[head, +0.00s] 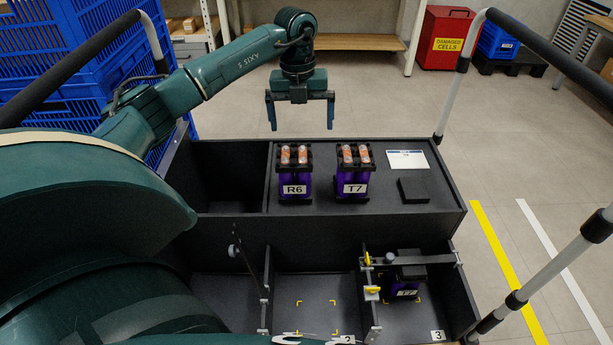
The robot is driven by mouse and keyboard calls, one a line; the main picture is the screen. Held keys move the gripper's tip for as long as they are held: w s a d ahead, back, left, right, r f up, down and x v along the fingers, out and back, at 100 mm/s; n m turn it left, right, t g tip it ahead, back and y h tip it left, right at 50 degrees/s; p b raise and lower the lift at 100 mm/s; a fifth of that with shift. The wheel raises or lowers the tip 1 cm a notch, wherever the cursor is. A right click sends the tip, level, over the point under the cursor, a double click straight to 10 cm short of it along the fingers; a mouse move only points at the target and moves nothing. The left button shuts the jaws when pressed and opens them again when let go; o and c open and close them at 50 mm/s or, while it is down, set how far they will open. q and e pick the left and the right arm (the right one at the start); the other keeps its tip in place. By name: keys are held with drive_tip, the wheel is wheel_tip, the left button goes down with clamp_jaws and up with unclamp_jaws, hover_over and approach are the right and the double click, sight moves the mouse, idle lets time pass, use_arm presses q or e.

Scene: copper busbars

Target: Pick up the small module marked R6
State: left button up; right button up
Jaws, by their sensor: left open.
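The small module marked R6 (295,188) stands upright on the black raised shelf of the cart. It is purple with a black frame and copper-coloured bars on top. A like module marked T7 (354,187) stands to its right, with a gap between them. My left gripper (300,127) is open and empty, its two fingers pointing down, in the picture just above the R6 module and apart from it. My right gripper does not show.
A white card (407,160) and a flat black block (413,190) lie right of T7. Below are compartments; the one marked 3 holds a purple module (404,289) under a clamp bar (412,261). The middle one is empty. Blue crates (70,60) stand at left.

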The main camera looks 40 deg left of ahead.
sight(294, 153)
use_arm(q)
drive_tip(key=shift+a+f+y+b, duration=0.3)
drive_tip(key=shift+a+f, duration=0.45)
drive_tip(key=shift+a, duration=0.05)
wheel_tip(294, 153, down, 6)
drive_tip(key=shift+s+r+b, duration=0.1)
drive_tip(key=shift+s+b, duration=0.05)
drive_tip(key=shift+b, duration=0.6)
drive_tip(key=f, duration=0.1)
drive_tip(key=f+b, duration=0.1)
drive_tip(key=f, duration=0.1)
drive_tip(key=f+b, duration=0.1)
drive_tip(key=shift+a+f, duration=0.2)
drive_tip(key=shift+a, duration=0.1)
drive_tip(key=shift+f, duration=0.45)
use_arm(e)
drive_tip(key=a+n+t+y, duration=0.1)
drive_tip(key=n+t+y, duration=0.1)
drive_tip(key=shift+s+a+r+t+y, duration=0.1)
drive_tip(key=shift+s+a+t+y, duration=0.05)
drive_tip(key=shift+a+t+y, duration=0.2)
use_arm(q)
drive_tip(key=shift+c, duration=0.4)
drive_tip(key=c, duration=1.9)
drive_tip(key=shift+r, duration=0.25)
drive_tip(key=shift+c, duration=0.2)
